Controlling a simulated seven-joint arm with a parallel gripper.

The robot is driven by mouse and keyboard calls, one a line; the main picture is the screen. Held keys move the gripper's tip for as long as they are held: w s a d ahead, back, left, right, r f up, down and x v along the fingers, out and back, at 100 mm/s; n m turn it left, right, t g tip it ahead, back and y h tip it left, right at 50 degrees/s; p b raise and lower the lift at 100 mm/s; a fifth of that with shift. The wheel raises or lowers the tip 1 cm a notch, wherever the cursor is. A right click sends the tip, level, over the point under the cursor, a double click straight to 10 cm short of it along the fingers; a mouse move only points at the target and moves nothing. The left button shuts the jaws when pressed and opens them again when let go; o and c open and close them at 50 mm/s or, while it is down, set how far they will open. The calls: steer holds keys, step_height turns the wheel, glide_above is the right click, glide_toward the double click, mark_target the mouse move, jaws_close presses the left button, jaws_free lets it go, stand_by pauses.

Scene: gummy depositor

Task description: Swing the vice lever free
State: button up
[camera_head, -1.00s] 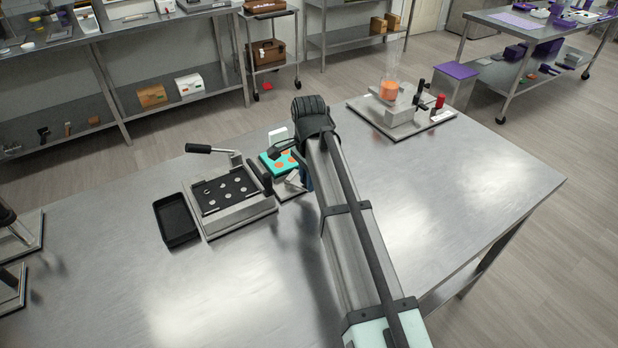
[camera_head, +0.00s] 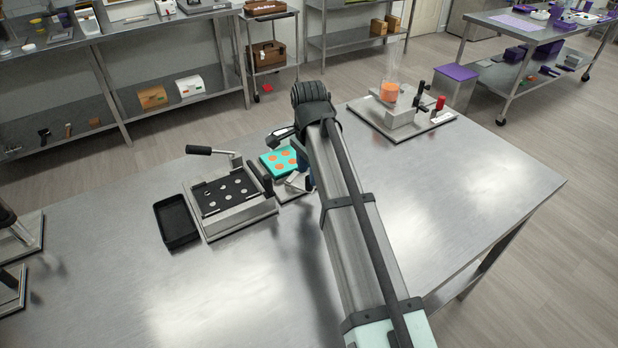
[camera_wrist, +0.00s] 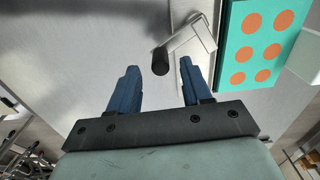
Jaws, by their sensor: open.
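The vice lever shows in the wrist view as a short metal arm (camera_wrist: 188,39) ending in a black knob (camera_wrist: 160,61). It lies beside a teal mould (camera_wrist: 257,50) with orange rounds, which also shows in the head view (camera_head: 281,161). My gripper (camera_wrist: 157,66) is open, with two blue fingers. The knob shows between the fingertips in the wrist view; whether it is at their depth I cannot tell. In the head view my arm covers most of the gripper and part of the vice (camera_head: 297,183).
Left of the vice is a metal press with a black plate (camera_head: 231,193) and a black-handled lever (camera_head: 199,150). A black tray (camera_head: 176,222) lies beside it. A base with an orange cup (camera_head: 389,92) stands at the back right. The front table is clear.

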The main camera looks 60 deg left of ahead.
step_height(320, 180, up, 10)
stand_by(0.5)
stand_by(0.4)
